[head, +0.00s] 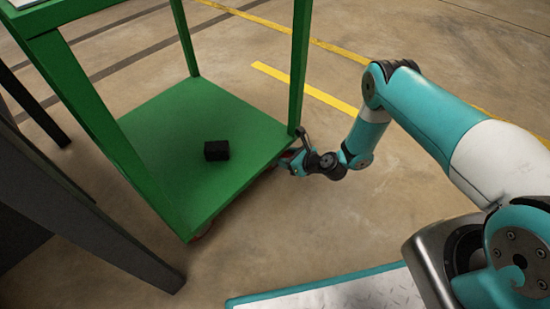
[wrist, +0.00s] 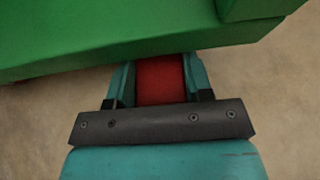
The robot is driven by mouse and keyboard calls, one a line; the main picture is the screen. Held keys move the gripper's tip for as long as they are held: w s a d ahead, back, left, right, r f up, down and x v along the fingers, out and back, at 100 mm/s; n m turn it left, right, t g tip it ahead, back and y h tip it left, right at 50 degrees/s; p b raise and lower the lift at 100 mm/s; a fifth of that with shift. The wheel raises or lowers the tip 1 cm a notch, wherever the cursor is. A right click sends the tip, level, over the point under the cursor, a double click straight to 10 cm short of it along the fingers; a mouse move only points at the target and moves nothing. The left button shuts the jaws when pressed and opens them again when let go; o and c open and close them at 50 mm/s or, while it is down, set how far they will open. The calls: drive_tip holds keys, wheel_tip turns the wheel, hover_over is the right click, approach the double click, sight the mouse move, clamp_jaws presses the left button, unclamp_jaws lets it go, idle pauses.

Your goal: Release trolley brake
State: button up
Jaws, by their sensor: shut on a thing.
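The green trolley (head: 172,187) stands left of centre in the head view. Its green edge (wrist: 140,40) crosses the top of the wrist view. My gripper (head: 288,162) is low at the trolley's near right corner, beside the corner post. In the wrist view, my gripper (wrist: 160,82) has its two teal fingers on either side of a red part (wrist: 160,80), which looks like the brake pedal, just under the trolley's edge. The gripper is shut on this red part. The far end of the red part is hidden under the trolley.
A small black box (head: 216,151) sits on the trolley's lower shelf. Dark grey legs of a frame (head: 85,215) stand at the left, close to the trolley. Yellow lines (head: 300,88) mark the floor behind. The floor right of the trolley is clear apart from my arm.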

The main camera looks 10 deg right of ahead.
idle(0.4)
drive_tip(key=o, duration=1.3)
drive_tip(key=p+v, duration=0.9)
drive_tip(key=v, duration=0.8)
drive_tip(key=shift+r, duration=0.3)
